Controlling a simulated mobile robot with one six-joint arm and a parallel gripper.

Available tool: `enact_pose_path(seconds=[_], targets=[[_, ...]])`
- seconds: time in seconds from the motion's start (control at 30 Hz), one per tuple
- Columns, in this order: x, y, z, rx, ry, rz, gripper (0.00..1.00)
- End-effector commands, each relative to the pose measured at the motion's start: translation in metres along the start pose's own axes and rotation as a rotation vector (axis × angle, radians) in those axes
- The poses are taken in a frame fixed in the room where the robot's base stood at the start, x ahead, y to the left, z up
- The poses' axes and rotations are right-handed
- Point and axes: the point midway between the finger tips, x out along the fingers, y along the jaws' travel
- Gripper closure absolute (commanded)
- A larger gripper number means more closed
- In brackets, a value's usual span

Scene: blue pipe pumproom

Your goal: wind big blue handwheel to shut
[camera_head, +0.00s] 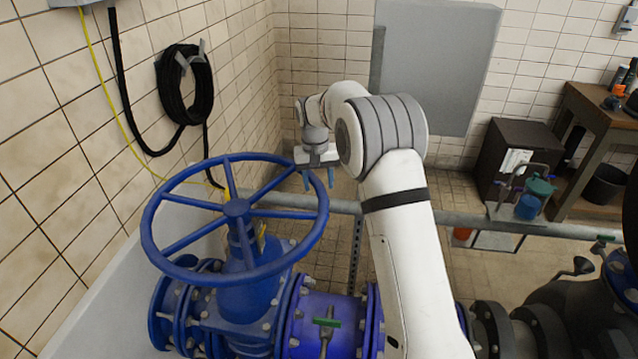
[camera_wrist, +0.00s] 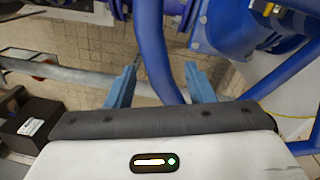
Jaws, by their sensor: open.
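The big blue handwheel (camera_head: 236,208) has several spokes and sits on top of a blue valve (camera_head: 245,300) at the left of the head view. My gripper (camera_head: 319,182) is at the wheel's far right edge, pointing down, with its two light blue fingers apart. In the wrist view, the wheel's rim (camera_wrist: 152,50) runs between the spread fingers of my gripper (camera_wrist: 160,90). No finger clearly touches the rim. How deep the rim sits between the fingers I cannot tell.
A grey horizontal rail (camera_head: 470,219) runs behind the valve. A tiled wall with a coiled black hose (camera_head: 186,88) is at the left. A dark box (camera_head: 518,160) and a wooden table (camera_head: 602,115) stand at the back right. Open floor lies between.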

Motion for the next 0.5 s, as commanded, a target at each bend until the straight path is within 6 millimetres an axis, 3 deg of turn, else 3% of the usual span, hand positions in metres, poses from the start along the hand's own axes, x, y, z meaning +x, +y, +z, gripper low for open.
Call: enact_pose_path(seconds=[0.2, 0.5], targets=[[0.018, 0.001, 0.0, 0.001, -0.001, 0.0, 0.51], [0.02, 0.001, 0.0, 0.001, 0.0, 0.0, 0.54]])
